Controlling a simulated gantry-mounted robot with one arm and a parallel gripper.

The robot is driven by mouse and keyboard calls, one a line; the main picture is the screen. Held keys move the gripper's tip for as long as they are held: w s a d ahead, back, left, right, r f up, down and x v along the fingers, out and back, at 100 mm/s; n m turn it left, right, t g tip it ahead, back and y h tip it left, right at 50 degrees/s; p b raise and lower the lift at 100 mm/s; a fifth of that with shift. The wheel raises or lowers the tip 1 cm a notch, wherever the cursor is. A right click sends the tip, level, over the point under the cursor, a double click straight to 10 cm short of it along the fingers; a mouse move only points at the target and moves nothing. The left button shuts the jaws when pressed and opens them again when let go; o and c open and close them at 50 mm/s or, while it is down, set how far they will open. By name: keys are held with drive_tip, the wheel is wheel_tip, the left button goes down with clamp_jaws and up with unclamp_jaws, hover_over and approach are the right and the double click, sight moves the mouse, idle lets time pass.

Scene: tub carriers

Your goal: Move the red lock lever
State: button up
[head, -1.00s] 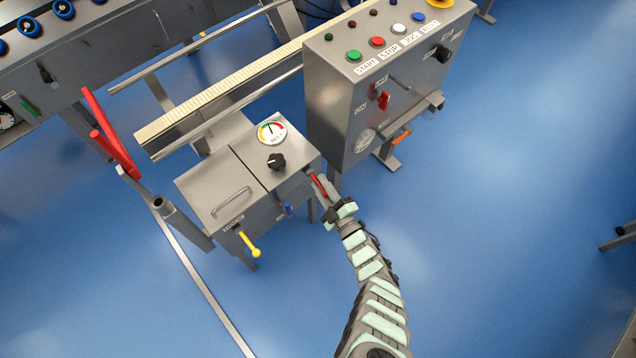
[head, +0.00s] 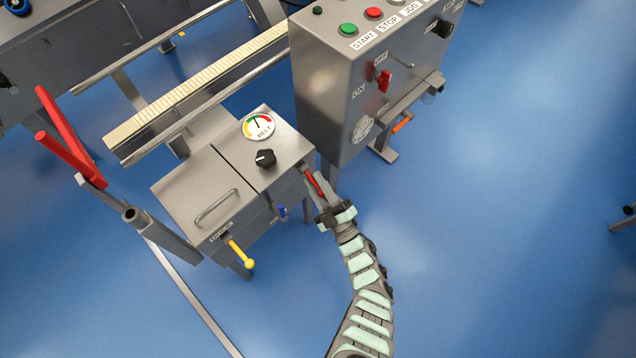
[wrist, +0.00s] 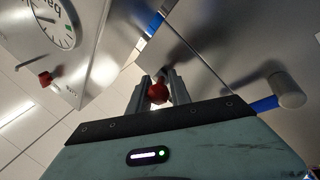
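The red lock lever (head: 313,182) is on the right side of the small grey steel cabinet (head: 180,186), near its top right corner. My gripper (head: 319,186) reaches up to it from below right. In the wrist view the lever's red rounded end (wrist: 157,93) sits between my two grey fingers (wrist: 158,90). It fills the gap between them, and the fingers look closed on it. The rest of the lever is mostly hidden there by the fingers and the gripper body.
A control box (head: 325,85) with buttons and a red switch (head: 384,81) stands close behind right. On the cabinet are a black knob (head: 265,158), a blue lever (head: 282,211) and a yellow lever (head: 241,254). Large red handles (head: 70,150) stand at left.

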drive_tip(key=shift+o, duration=0.7)
drive_tip(key=shift+s+d+f, duration=0.1)
drive_tip(key=shift+s+f, duration=0.05)
drive_tip(key=shift+s, duration=0.05)
drive_tip(key=v, duration=0.7)
drive_tip(key=shift+b, duration=0.3)
